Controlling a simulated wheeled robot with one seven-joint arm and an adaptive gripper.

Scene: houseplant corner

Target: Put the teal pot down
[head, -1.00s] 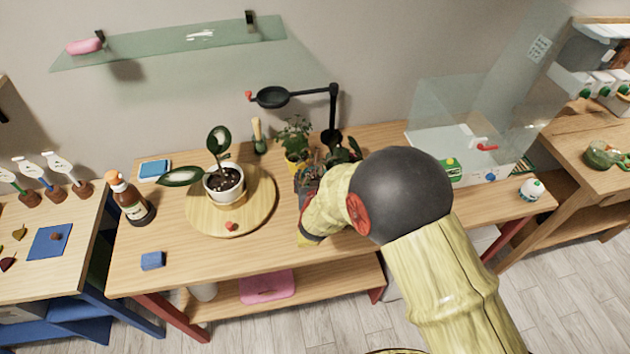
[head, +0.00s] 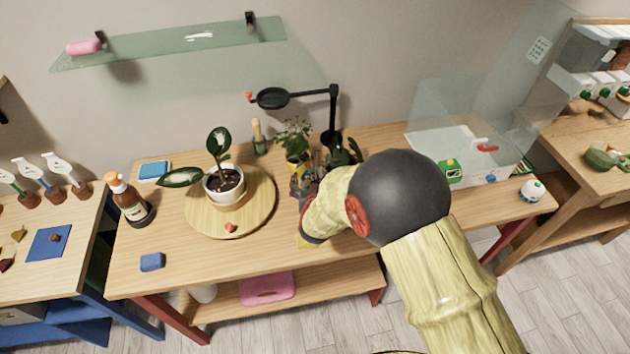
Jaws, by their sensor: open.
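I cannot make out a teal pot; my arm covers the part of the table where one could stand. My gripper (head: 305,184) is low over the middle of the wooden table (head: 200,262), its dark fingers partly hidden by my own wrist. It is open. Dark green leaves (head: 342,152) show just behind my wrist, but their pot is hidden. I cannot tell whether the fingers touch anything.
A white pot (head: 224,192) stands on a round wooden board (head: 258,205) to the left. A black lamp (head: 333,115) rises behind. The front left of the table is mostly clear.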

